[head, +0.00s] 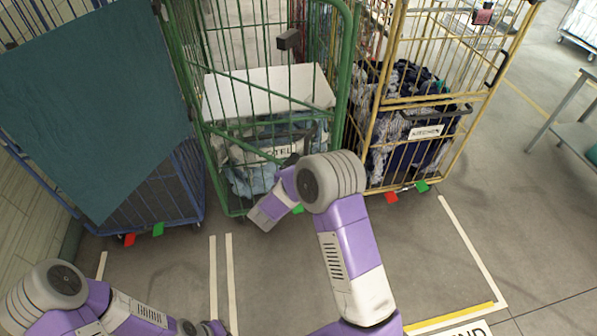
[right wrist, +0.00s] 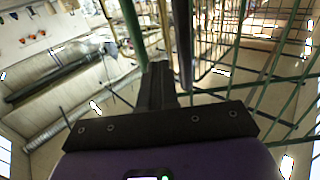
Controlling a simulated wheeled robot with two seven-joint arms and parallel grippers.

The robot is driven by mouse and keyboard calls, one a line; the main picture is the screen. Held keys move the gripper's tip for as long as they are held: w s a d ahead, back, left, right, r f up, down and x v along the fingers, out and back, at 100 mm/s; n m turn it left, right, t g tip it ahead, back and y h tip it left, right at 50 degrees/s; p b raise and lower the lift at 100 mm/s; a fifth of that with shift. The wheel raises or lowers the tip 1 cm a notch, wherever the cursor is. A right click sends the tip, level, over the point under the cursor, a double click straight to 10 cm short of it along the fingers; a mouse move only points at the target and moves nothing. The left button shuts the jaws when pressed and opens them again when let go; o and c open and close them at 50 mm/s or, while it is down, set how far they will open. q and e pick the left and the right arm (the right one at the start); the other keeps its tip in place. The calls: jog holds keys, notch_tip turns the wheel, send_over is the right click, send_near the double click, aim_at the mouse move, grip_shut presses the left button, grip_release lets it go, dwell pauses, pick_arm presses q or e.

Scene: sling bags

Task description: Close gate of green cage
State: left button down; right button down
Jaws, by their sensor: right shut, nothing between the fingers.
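The green cage (head: 341,92) stands in the middle of the head view, between a blue cage and a yellow cage. Its green wire bars show a dark latch-like block (head: 288,40) high up; I cannot tell exactly how far the gate stands from the frame. My right arm reaches to the cage's lower front, and its links hide part of that front. In the right wrist view my right gripper (right wrist: 158,75) is shut and empty, with a green post (right wrist: 131,28) to its left and green mesh to its right. My left arm is low at left; its gripper is out of view.
Inside the green cage are a white board (head: 235,95) and a bag of light-blue cloth. The blue cage (head: 185,205) with a teal panel (head: 95,105) stands at left. The yellow cage (head: 376,135) holds a dark laundry bag (head: 400,155). The marked floor in front is clear.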

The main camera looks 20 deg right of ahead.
aim_at(322, 146)
jog(key=p+x, duration=0.1)
jog(key=x, duration=0.5)
